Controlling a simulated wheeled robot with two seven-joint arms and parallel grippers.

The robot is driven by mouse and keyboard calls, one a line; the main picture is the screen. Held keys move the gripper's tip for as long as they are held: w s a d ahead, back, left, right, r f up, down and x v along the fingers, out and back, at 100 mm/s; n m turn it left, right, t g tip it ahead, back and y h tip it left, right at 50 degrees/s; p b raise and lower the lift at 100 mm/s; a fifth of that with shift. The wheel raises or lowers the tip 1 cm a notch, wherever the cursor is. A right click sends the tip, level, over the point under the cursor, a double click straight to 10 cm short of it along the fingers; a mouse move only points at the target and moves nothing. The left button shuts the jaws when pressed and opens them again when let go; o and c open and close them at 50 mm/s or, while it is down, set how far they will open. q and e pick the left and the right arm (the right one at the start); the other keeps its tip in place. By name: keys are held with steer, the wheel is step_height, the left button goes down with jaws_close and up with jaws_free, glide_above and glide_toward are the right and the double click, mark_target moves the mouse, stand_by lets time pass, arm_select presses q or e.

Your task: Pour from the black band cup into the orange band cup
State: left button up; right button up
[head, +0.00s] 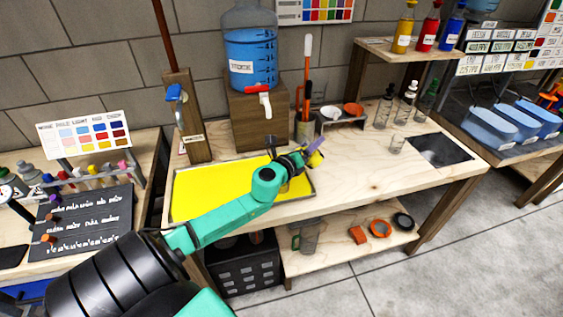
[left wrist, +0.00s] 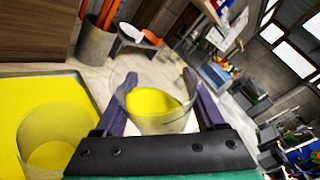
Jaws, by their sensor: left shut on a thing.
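In the head view the arm hides most of both cups. I cannot make out a black or orange band on either cup, so I cannot tell which is which. My right gripper is not in view.
A blue water jug (head: 250,55) with a red tap stands on a wooden block behind the tray. A small stand (head: 340,120) holds white and orange bowls. Small clear glasses (head: 397,144) and bottles stand at right. The bench front between is bare.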

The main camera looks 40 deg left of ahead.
arm_select(q)
steer(key=shift+s+a+r, duration=0.1)
steer(key=shift+s+a, duration=0.1)
steer(key=shift+s, duration=0.05)
steer(key=shift+w+d+b, duration=0.2)
steer(key=shift+w+b, duration=0.05)
steer(key=shift+b, duration=0.05)
steer(key=shift+s+a+r, duration=0.1)
steer(key=shift+s+a, duration=0.1)
steer(key=shift+s, duration=0.05)
steer(key=shift+w, duration=0.1)
steer(key=shift+w+d+b, duration=0.1)
steer(key=shift+b, duration=0.2)
steer(key=shift+n, duration=0.3)
steer(key=shift+s+r+t, duration=0.1)
steer(key=shift+s+t, duration=0.1)
steer(key=shift+t, duration=0.1)
steer(key=shift+w, duration=0.2)
